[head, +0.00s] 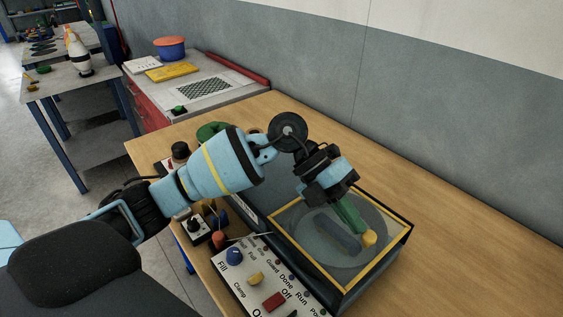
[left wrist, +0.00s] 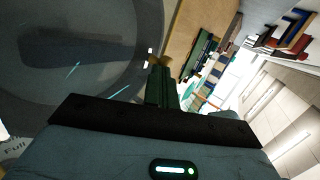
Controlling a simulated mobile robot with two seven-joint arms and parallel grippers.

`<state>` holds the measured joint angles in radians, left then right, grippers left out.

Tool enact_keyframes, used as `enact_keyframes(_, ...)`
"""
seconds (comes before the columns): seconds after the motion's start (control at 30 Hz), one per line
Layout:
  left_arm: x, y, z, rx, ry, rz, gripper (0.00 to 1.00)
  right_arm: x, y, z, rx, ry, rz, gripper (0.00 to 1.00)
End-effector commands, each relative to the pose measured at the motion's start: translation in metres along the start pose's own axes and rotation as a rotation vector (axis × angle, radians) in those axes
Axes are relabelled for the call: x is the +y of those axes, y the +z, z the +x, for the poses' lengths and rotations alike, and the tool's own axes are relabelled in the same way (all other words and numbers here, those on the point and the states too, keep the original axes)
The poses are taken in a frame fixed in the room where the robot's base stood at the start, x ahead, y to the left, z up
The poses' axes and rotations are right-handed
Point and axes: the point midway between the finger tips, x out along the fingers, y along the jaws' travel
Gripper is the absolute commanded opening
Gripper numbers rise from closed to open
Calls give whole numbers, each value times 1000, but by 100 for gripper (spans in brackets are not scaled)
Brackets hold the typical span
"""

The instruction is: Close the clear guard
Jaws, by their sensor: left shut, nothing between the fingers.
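The clear guard (head: 300,222) is a see-through panel with a yellow frame. In the head view it lies flat, or nearly so, over the dark box; I cannot tell whether it is fully seated. A small yellow knob (head: 370,239) stands near its right side. My left gripper (head: 361,230) is shut and empty, with its green fingers slanting down over the guard and their tips beside the knob. Whether they touch it I cannot tell. In the left wrist view the green fingers (left wrist: 162,80) are together, with a large dark disc to their left. My right gripper is not in view.
A white control panel (head: 250,283) with knobs and buttons adjoins the box. The wooden table (head: 460,255) is clear to the right of the box. A grey wall (head: 400,110) runs behind the table. Another bench (head: 225,75) with a red edge stands beyond.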

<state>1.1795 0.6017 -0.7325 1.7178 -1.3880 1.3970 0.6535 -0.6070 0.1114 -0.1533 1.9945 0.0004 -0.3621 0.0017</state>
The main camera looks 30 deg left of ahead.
Motion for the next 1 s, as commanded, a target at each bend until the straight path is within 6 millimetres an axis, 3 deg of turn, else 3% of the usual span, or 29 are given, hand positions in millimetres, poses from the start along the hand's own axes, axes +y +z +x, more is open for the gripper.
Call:
enact_keyframes(0.57, -1, -2, 3, 7, -3, -1, 0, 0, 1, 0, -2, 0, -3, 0)
enact_keyframes(1.0, 1, 0, -62, -3, -2, -4, 0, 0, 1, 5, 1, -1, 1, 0)
